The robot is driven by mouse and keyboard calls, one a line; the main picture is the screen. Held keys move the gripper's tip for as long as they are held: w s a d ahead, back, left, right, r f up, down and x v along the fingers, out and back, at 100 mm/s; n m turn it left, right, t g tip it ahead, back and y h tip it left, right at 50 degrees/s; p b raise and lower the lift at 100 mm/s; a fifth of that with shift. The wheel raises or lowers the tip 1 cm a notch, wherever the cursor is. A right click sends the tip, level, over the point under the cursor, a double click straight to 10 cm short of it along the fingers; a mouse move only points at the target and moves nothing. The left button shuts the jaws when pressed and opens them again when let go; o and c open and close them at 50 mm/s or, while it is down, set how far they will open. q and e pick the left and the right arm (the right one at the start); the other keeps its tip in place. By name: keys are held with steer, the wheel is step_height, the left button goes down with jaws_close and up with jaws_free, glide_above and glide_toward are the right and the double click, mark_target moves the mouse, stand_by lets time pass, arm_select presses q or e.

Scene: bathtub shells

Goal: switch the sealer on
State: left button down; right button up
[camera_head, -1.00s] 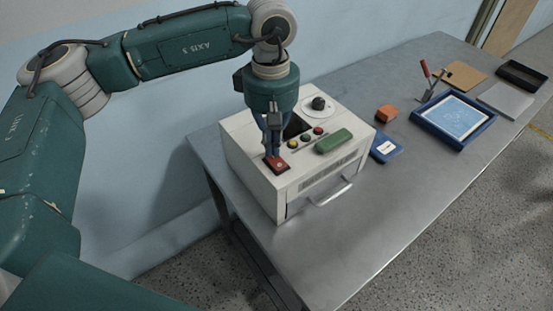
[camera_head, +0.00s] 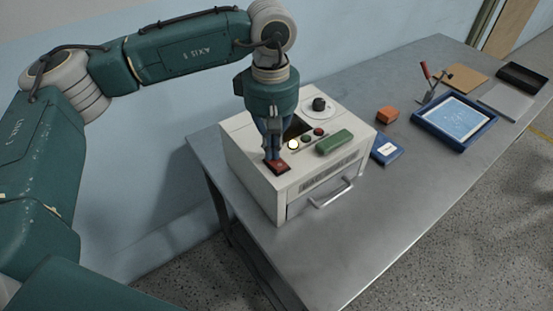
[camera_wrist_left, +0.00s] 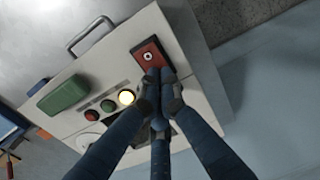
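The sealer is a white box-shaped machine (camera_head: 262,177) on the metal table. On its top are a red rocker switch in a dark frame (camera_head: 284,168), a row of round lamps or buttons, a black knob (camera_head: 319,103) and a green block-like part (camera_head: 334,142). My left gripper (camera_head: 272,157) points down at the switch, its fingers drawn together. In the left wrist view the fingertips (camera_wrist_left: 158,80) meet at the near end of the red switch (camera_wrist_left: 149,57), touching or nearly touching it. A round lamp (camera_wrist_left: 127,97) glows pale yellow-white. My right gripper is out of view.
A blue box (camera_head: 386,149) and an orange block (camera_head: 387,114) lie right of the sealer. The table's front right is clear. A wall stands behind.

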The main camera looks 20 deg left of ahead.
arm_select(q)
steer(key=shift+r+p, duration=0.3)
steer(key=shift+r, duration=0.2)
steer(key=shift+r+p, duration=1.4)
steer(key=shift+r, duration=1.5)
steer(key=shift+s+f, duration=0.1)
